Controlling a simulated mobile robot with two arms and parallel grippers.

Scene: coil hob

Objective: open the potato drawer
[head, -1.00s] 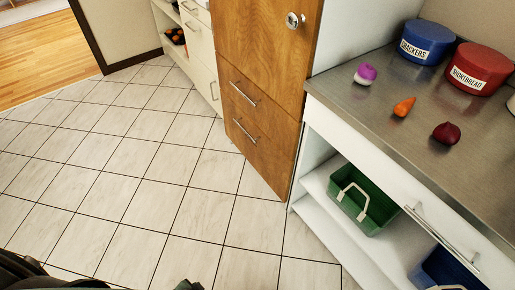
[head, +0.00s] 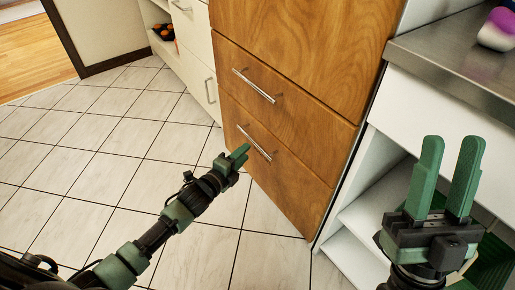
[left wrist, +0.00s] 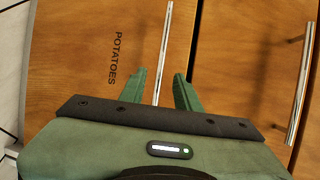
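The potato drawer (head: 285,160) is the lower wooden drawer of the tall cabinet, and its front looks shut. In the left wrist view, its front (left wrist: 85,80) bears the label POTATOES (left wrist: 117,58). Its bar handle (head: 256,144) also shows in the left wrist view (left wrist: 163,45), running between the fingers. My left gripper (head: 240,154) is at this handle, fingers apart on either side of it in the left wrist view (left wrist: 159,80); contact cannot be told. My right gripper (head: 450,150) is open and empty, raised in front of the white counter unit.
The upper wooden drawer (head: 290,85) has its own bar handle (head: 253,85). A steel worktop (head: 455,55) with a purple-and-white vegetable (head: 497,30) is at the right, above open shelves. Tiled floor (head: 100,150) lies clear at the left.

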